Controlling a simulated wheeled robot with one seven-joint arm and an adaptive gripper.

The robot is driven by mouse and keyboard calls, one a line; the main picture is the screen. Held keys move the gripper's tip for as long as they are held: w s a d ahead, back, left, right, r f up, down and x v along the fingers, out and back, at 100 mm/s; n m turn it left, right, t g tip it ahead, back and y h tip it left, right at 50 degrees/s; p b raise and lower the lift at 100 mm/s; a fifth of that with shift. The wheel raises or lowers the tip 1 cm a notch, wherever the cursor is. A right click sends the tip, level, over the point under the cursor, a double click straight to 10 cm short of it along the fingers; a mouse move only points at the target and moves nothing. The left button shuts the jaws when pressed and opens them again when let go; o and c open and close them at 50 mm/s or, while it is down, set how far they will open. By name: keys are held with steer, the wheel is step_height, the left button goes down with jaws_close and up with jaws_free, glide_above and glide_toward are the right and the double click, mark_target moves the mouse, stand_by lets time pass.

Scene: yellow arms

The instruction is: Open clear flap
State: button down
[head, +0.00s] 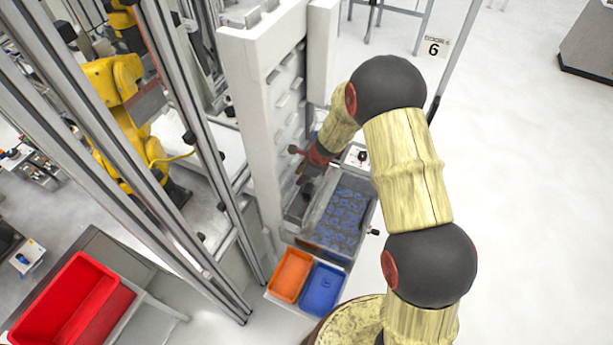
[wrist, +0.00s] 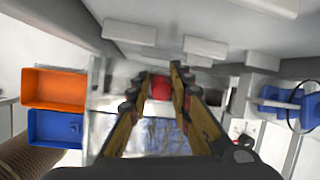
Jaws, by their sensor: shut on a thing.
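My gripper (wrist: 160,82) reaches in under the white machine front in the wrist view, with its fingers on either side of a small red knob (wrist: 160,90). It is shut on this red knob. A glossy, see-through surface (wrist: 158,136), likely the clear flap, shows below and between the fingers, with blue shapes behind it. In the head view my gripper (head: 308,172) is beside the white machine, at the left end of the grey bin; the flap is not clear there.
The grey bin (head: 373,222) holds many blue parts. An orange tray (head: 291,274) and a blue tray (head: 322,289) stand in front of it. The white machine column (head: 250,120) and metal frame posts stand to the left. Open floor lies to the right.

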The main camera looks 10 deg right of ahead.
steer(key=shift+w+a+r, duration=0.25)
steer(key=shift+w+a, duration=0.25)
steer(key=shift+w, duration=0.1)
steer(key=c, duration=1.9)
jaws_free()
steer(key=shift+a, duration=0.1)
steer(key=shift+o, duration=1.2)
steer(key=shift+f, duration=0.1)
steer(key=v, duration=1.2)
steer(key=shift+f, duration=0.1)
